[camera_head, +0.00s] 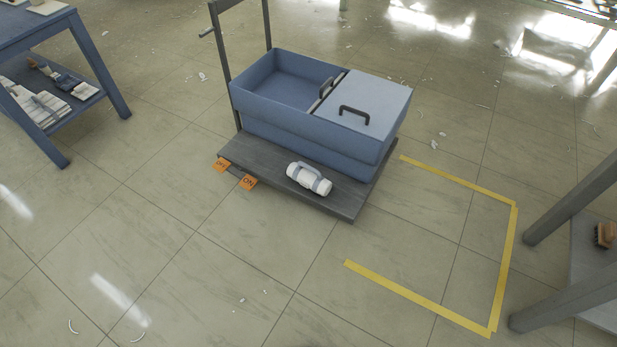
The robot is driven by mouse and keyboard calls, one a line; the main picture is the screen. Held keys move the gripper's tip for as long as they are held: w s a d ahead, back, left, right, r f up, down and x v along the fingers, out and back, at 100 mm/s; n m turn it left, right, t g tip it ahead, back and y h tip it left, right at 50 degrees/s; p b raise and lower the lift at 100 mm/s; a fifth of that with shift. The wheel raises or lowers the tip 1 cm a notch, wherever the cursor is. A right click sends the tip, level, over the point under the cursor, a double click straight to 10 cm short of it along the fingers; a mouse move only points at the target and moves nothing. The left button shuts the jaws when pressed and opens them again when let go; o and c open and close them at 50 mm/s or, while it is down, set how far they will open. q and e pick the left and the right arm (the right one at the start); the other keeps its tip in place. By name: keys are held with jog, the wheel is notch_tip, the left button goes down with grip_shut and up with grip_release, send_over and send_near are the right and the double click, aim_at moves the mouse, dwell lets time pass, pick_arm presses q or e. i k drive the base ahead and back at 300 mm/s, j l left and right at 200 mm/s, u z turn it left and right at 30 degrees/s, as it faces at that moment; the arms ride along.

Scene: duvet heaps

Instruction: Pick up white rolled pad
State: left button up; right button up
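The white rolled pad (306,180) lies on the near edge of a dark grey cart platform (245,160). It has a grey-blue strap and a grey handle on its upper side. It lies in front of a blue bin and looks apart from it. Neither of my grippers shows in the head view, so nothing of mine is seen touching the pad.
A blue bin (300,129) with one half lidded stands on the cart. Orange tags (249,182) are at the cart's near left edge. Yellow tape (420,298) marks the floor at right. A blue table (84,62) stands left, a grey frame (566,205) right. Floor in front is mostly clear.

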aim_at(307, 176)
jog(key=i+l, duration=0.25)
jog(key=i, duration=0.3)
jog(key=i+l+u, duration=0.1)
jog(key=i, duration=0.4)
jog(key=i+l, duration=0.4)
jog(key=i, duration=0.1)
